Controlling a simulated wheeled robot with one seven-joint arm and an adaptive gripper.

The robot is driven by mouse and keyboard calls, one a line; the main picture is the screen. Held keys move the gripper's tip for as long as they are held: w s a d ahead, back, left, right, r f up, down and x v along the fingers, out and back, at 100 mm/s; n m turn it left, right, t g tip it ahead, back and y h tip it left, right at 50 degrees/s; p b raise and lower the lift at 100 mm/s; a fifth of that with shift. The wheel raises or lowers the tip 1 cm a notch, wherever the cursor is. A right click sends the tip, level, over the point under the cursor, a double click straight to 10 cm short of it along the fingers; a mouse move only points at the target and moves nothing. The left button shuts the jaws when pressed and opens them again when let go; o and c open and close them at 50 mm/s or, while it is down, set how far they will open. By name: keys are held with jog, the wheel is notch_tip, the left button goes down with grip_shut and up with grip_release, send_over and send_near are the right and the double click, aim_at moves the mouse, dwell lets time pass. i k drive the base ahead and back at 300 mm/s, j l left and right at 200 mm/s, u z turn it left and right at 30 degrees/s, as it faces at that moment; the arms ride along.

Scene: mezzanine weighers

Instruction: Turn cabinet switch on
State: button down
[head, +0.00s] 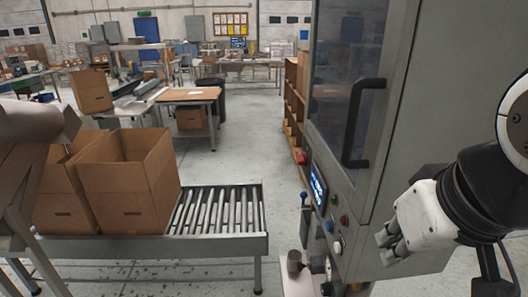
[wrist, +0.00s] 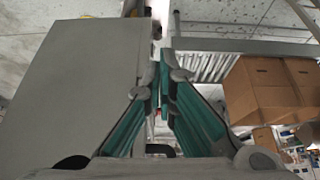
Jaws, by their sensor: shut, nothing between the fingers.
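The grey cabinet (head: 394,130) stands at the right of the head view, with a glazed front and a black handle (head: 353,122). Its control panel holds a lit display (head: 317,188), a red knob (head: 302,156) and several small coloured buttons or switches (head: 337,214). I cannot tell which one is the cabinet switch. My gripper (head: 387,243) is shut and empty, at the right of the panel and apart from it in the picture. In the wrist view my gripper (wrist: 163,92) has its fingers together, with a grey cabinet face (wrist: 72,85) at the left.
A roller conveyor (head: 225,212) with open cardboard boxes (head: 128,185) stands at the left. Open floor (head: 245,150) lies behind the conveyor.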

aim_at(301, 160)
jog(key=i+j, duration=0.15)
jog(key=j, duration=0.2)
jog(key=i+j, duration=0.1)
jog(key=j, duration=0.3)
jog(key=i+j, duration=0.15)
jog(key=j, duration=0.2)
jog(key=i+j+z, duration=0.1)
jog(key=j, duration=0.3)
